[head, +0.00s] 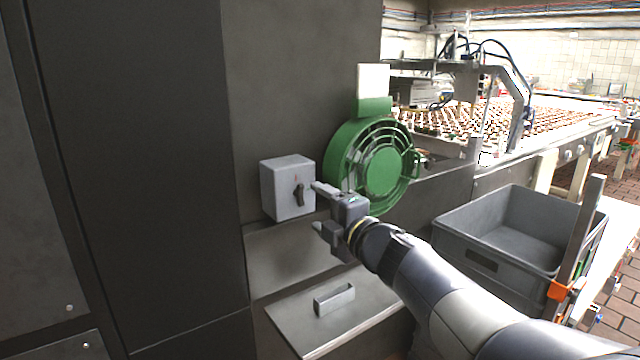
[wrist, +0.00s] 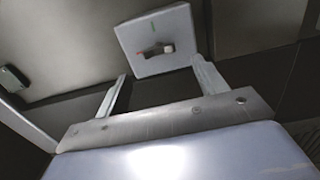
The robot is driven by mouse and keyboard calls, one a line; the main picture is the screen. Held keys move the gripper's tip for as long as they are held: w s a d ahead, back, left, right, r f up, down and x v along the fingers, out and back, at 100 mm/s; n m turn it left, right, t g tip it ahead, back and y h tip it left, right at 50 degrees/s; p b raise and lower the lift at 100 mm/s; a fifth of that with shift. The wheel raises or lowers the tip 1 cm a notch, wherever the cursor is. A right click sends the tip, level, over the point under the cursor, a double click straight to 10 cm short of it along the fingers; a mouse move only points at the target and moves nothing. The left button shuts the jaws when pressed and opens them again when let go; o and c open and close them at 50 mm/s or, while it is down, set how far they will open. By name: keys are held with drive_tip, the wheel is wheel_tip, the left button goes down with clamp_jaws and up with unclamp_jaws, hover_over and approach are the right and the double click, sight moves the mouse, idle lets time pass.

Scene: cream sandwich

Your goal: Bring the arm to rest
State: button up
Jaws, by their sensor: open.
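My gripper (head: 316,207) is open and empty in the head view, with its two fingers spread apart. It is in front of a grey switch box (head: 282,190) on the dark machine wall, slightly to the box's right. The box has a dark rotary knob (head: 300,195) on its front. In the wrist view, the open gripper (wrist: 158,88) points towards the switch box (wrist: 158,35), whose knob (wrist: 155,50) shows beyond the fingertips. I see nothing between the fingers, and the gripper appears apart from the knob.
A green round fan housing (head: 375,165) is right behind my gripper. Below is a sloped metal panel with a small handle (head: 334,300). A grey crate (head: 480,245) stands right of my arm, near an upright post (head: 580,235). A conveyor (head: 550,125) with products runs behind.

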sight(302, 197)
drive_tip(key=x, duration=0.6)
drive_tip(key=shift+w+a, duration=0.2)
